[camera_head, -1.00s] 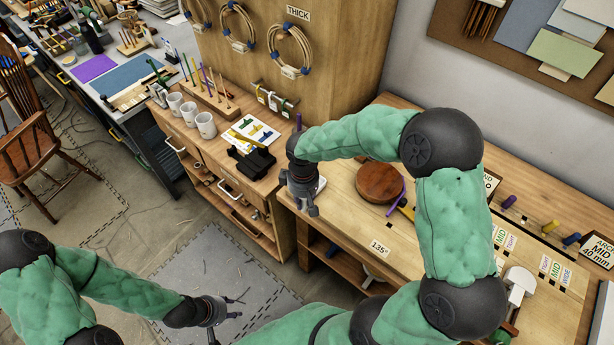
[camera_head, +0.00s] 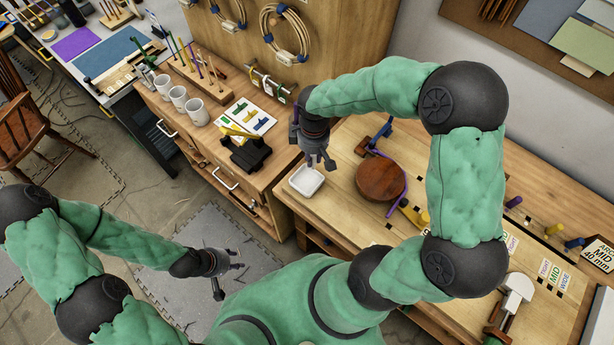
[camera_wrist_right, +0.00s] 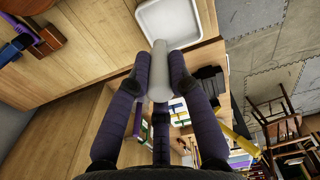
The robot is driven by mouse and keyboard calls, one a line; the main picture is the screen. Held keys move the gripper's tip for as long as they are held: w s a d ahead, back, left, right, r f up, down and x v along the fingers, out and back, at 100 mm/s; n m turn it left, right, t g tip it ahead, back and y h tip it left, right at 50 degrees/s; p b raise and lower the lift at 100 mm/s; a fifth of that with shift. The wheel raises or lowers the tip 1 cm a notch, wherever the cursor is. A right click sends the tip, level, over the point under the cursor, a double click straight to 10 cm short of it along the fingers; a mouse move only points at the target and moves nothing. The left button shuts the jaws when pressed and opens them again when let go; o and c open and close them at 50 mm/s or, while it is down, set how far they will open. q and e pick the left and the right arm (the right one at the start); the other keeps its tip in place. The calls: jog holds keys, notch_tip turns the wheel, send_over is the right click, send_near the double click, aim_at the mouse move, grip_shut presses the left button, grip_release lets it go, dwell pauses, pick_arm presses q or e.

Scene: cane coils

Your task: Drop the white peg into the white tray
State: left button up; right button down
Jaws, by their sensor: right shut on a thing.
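The white peg (camera_wrist_right: 159,72) is a pale cylinder between the dark fingers of my right gripper (camera_wrist_right: 158,66) in the right wrist view. The gripper is shut on it, and one end of the peg overlaps the edge of the white tray (camera_wrist_right: 172,22) in that view. In the head view my right gripper (camera_head: 319,162) is just above and beside the shallow square tray (camera_head: 306,181), on the left end of the wooden bench; the peg is not clearly visible there. My left gripper (camera_head: 232,270) is open and empty over the grey floor mat.
A round wooden block (camera_head: 381,181) stands on the bench right of the tray, with purple, blue and yellow pieces around it. A black item (camera_head: 250,153) and white mugs (camera_head: 197,111) are on the neighbouring cabinet. Cane coils (camera_head: 286,32) hang behind.

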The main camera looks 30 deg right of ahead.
aim_at(312, 168)
jog(key=shift+s+f, duration=0.1)
jog(key=shift+f, duration=0.4)
jog(key=shift+f+b, duration=1.9)
jog(key=shift+f, duration=0.35)
jog(key=c, duration=1.1)
grip_release()
jog(key=shift+o, duration=0.2)
notch_tip(312, 168, up, 12)
jog(key=shift+r, duration=0.1)
